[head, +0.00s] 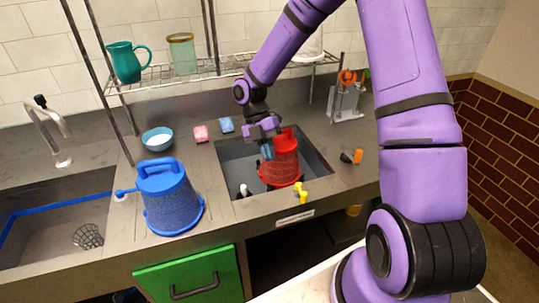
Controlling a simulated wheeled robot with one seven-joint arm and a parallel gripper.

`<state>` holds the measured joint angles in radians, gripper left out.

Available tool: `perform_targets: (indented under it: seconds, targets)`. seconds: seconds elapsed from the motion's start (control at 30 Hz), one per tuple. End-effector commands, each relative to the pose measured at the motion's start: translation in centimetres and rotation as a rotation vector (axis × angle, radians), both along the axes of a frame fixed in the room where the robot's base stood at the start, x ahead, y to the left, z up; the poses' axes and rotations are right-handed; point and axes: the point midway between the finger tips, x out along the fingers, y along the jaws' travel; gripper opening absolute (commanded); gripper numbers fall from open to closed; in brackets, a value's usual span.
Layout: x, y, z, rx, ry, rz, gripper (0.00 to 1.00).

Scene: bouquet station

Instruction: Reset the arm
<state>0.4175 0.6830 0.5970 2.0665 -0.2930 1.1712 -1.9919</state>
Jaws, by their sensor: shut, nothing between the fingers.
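My gripper (266,149) is at the end of my purple arm, low over the basin (234,172) in the counter. Its fingers are small and partly dark in the head view; they look shut and hold nothing. A red bucket-like container (283,166) with a handle on top stands in the basin, just right of the fingertips. I cannot tell whether the fingers touch it.
A blue container (172,200) stands on the counter left of the basin. A blue bowl (158,139), a pink sponge (201,133) and a blue sponge (227,125) lie behind. A wire shelf (205,72) holds a teal pitcher (126,62) and a glass jar (183,54). A metal rack (346,100) stands right.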

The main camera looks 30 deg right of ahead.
Motion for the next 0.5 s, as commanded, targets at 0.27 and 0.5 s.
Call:
perform_targets:
  seconds: [0.27, 0.5]
  targets:
    - [0.0, 0.0, 0.1, -0.003, -0.002, -0.004, 0.0]
    - [-0.6, -0.4, 3.3, -0.144, -0.082, -0.137, 0.0]
